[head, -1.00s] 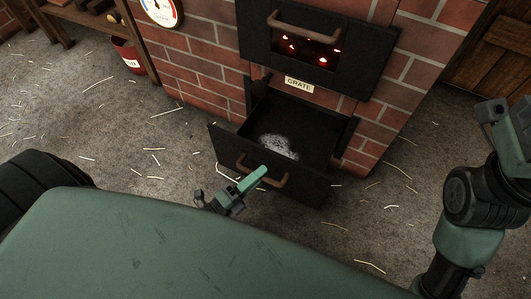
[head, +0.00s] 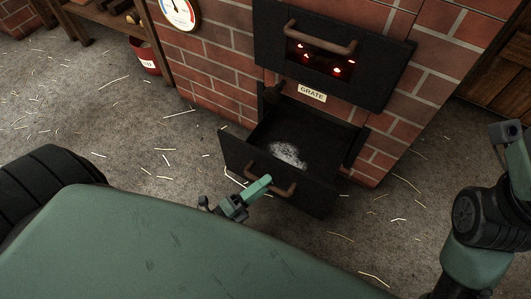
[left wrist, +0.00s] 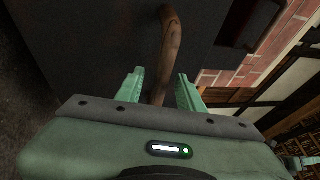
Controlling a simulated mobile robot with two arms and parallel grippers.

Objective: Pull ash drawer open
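The dark ash drawer (head: 235,150) stands pulled out from the brick furnace under the GRATE label, with pale ash (head: 288,154) on its floor. Its brown curved handle (head: 284,189) is on the drawer front and also shows in the left wrist view (left wrist: 171,40). My left gripper (head: 262,187) is at the handle. In the left wrist view its green fingers (left wrist: 160,92) stand on either side of the bar, with slight gaps visible. My right arm shows at the right edge of the head view; its fingers are out of frame.
Above the drawer is a fire door (head: 390,75) with its own bar handle (head: 320,40) and glowing embers. A red bucket (head: 147,60) stands by the wooden bench at left. The straw-strewn floor (head: 130,130) left of the drawer is clear.

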